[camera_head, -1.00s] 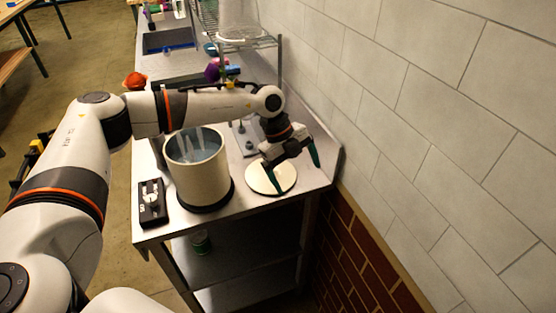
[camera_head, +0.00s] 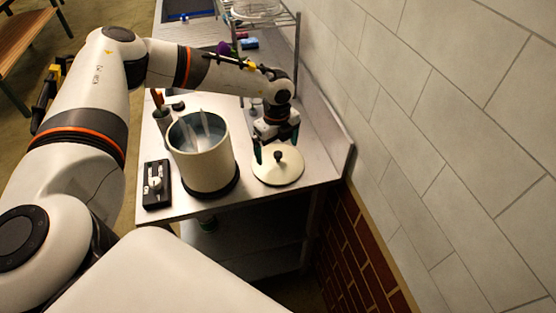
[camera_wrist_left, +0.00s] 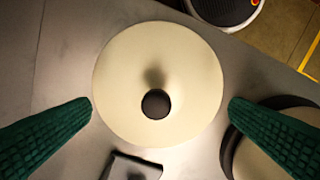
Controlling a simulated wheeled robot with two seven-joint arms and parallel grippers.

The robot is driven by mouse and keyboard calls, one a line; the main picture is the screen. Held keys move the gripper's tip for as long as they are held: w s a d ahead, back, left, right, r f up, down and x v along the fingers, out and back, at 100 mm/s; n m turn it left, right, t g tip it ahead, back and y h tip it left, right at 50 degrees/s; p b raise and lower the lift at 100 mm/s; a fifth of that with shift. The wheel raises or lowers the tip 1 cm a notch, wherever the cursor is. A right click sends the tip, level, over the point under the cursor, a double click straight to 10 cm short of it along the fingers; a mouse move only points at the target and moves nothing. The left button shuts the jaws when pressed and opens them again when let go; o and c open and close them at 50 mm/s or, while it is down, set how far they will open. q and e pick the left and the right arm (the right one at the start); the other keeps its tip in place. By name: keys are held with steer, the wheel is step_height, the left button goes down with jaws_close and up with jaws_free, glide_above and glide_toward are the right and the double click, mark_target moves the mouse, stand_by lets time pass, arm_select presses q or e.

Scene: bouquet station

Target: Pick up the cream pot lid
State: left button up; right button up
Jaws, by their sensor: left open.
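The cream pot lid (camera_head: 278,173) lies flat on the metal table, to the right of the cream pot (camera_head: 203,160). It is a round disc with a dark knob (camera_head: 279,155) in its middle. My left gripper (camera_head: 275,148) is open just above and behind the lid. In the left wrist view the lid (camera_wrist_left: 160,60) is in the middle, with its knob (camera_wrist_left: 156,104) between the two widely spread green fingers. Nothing is between the fingers at their tips except the view of the lid. My right gripper is not in view.
The tall pot stands close to the left of the lid, with pale upright pieces inside. A black device (camera_head: 157,185) lies at the left table edge. A tiled wall (camera_head: 420,120) rises on the right. A wire rack (camera_head: 270,30) stands behind.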

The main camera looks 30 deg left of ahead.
mark_target(277, 154)
arm_select(q)
step_height(277, 154, down, 3)
steer(key=shift+w+f+p, duration=0.15)
steer(key=shift+p, duration=0.2)
steer(key=shift+f, duration=0.15)
steer(key=shift+s+d, duration=0.1)
steer(key=shift+s, duration=0.1)
steer(key=c, duration=1.8)
jaws_close()
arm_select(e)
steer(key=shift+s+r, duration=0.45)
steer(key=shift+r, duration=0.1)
